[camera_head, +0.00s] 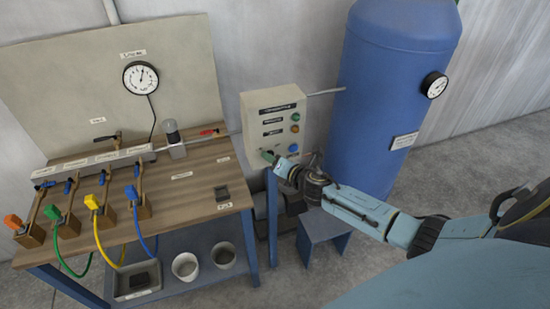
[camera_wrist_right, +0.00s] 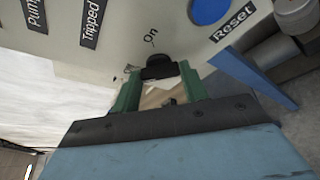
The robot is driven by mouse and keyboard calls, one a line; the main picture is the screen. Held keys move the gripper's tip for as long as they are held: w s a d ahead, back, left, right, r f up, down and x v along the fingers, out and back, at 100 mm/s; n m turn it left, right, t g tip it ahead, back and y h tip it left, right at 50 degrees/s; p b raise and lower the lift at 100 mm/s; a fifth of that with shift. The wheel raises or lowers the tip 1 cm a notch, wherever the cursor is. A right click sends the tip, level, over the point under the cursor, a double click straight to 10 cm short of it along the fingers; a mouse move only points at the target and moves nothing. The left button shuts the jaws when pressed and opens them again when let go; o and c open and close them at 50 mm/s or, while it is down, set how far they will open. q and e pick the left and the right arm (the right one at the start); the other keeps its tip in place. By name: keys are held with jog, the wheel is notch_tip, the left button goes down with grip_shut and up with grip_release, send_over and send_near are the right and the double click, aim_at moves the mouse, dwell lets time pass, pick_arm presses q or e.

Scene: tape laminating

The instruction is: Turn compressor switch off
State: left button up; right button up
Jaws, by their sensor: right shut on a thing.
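The compressor control box (camera_head: 290,108) is a cream panel beside the blue tank, with labels, coloured lamps or buttons and a switch at its lower left. My right gripper (camera_head: 268,156) is at that lower left corner of the box. The blue Reset button (camera_wrist_right: 207,10) is to the right of the knob. The knob's exact setting is hard to tell. My left gripper is not in view.
The blue tank (camera_head: 388,95) with a gauge (camera_head: 434,85) stands right of the box. A wooden workbench (camera_head: 190,190) with coloured hoses, valves and a gauge (camera_head: 140,78) is on the left. A small blue stand (camera_head: 325,228) is below the box. Floor at right is clear.

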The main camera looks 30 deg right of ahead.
dwell(0.4)
jog(key=o, duration=1)
jog(key=v, duration=1.3)
jog(key=shift+s+a, duration=0.1)
jog(key=shift+s, duration=0.1)
